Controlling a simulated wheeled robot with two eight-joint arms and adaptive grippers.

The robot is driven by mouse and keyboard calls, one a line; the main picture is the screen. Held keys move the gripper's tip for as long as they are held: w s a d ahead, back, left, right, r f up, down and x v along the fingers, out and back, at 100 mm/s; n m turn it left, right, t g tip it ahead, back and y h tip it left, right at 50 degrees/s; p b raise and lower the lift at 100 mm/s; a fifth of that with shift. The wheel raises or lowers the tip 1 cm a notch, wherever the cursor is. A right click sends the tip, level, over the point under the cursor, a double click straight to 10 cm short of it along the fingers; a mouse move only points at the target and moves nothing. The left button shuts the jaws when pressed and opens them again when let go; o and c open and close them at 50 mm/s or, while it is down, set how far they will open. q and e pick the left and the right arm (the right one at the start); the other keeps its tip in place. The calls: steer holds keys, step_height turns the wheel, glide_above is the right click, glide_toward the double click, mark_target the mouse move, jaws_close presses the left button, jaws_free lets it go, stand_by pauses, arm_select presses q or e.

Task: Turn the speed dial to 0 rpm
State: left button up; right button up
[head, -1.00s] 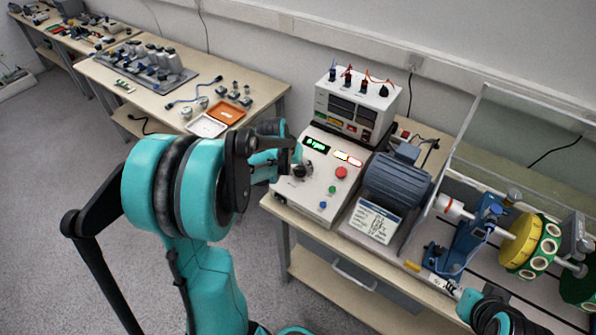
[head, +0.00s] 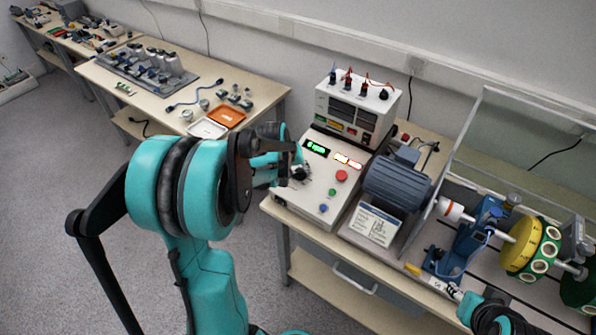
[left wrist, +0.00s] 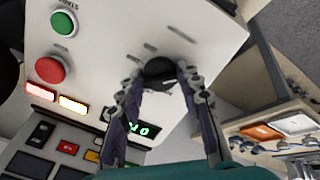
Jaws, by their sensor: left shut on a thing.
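The black speed dial (head: 299,173) is on the sloped white control panel (head: 321,190), left of the red button. In the left wrist view the dial (left wrist: 160,71) sits between the two fingers. My left gripper (head: 291,170) is shut on the dial, one finger on each side, and partly hides it in the head view. The green display (head: 317,147) above the dial appears to read 0 rpm; its digits are small. My right gripper (head: 472,300) is at the lower right, its fingers too unclear to judge.
Red (head: 341,176) and green (head: 332,192) buttons are close to the dial. A power unit (head: 357,112) with cables stands behind the panel. A blue-grey motor (head: 396,180) and shaft rig are to the right. A second table (head: 253,84) is at the back left.

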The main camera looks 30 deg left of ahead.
arm_select(q)
steer(key=shift+n, duration=0.5)
steer(key=o, duration=1.2)
steer(key=shift+c, duration=0.2)
steer(key=v, duration=1.2)
steer(key=s+d+f+m+t, duration=0.1)
steer(key=s+d+m+t, duration=0.1)
steer(key=s+d+m, duration=0.6)
steer(key=s+d, duration=0.6)
steer(key=d, duration=0.2)
steer(key=shift+f+y, duration=0.3)
